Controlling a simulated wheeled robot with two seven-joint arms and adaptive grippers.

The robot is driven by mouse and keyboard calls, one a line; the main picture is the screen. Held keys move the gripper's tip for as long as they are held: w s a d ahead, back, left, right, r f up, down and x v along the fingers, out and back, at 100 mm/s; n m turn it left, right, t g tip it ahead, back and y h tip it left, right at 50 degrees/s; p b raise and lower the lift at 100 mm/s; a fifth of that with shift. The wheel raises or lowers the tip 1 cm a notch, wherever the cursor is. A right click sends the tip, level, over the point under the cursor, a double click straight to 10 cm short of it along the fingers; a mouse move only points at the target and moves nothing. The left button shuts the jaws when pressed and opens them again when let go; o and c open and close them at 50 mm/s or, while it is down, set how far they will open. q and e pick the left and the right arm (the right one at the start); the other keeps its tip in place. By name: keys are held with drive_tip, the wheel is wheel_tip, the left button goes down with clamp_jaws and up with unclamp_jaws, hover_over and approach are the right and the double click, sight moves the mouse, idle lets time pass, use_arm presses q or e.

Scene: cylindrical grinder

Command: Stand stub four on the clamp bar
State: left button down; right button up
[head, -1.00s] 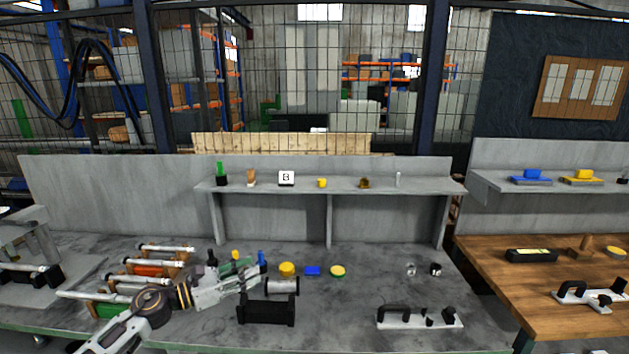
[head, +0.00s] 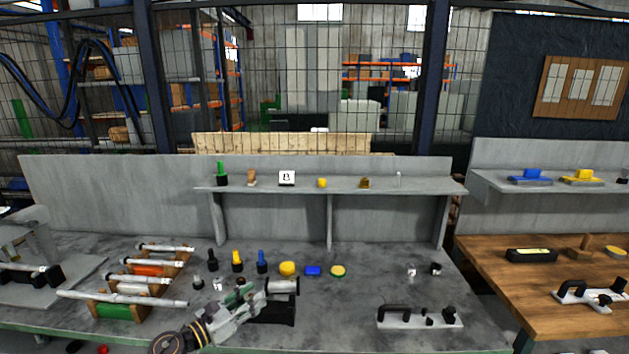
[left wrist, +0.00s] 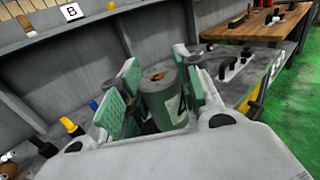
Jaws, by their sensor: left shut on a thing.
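A white bar with black handles and clamps (head: 420,319), seemingly the clamp bar, lies on the bench to the right, clear of the gripper. It also shows in the left wrist view (left wrist: 232,64). My right gripper is not in view.
Yellow (head: 237,260) and blue (head: 262,261) upright pieces stand behind. A rack of rods (head: 122,310) is at left. Bench between block and clamp bar is clear.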

use_arm(q)
drive_tip(key=s+a+f+n+t+y, duration=0.45)
drive_tip(key=s+f+n+y, duration=0.35)
drive_tip(key=s+f+y, duration=0.35)
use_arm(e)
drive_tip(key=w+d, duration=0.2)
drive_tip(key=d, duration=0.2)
use_arm(q)
wheel_tip(320, 180, down, 13)
drive_tip(key=b, duration=1.4)
drive_tip(key=shift+s+f, duration=0.2)
drive_tip(key=shift+s, duration=0.05)
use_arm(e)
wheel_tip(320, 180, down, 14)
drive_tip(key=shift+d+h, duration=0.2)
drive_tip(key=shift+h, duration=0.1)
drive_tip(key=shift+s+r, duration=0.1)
use_arm(q)
drive_tip(key=shift+w+r, duration=0.1)
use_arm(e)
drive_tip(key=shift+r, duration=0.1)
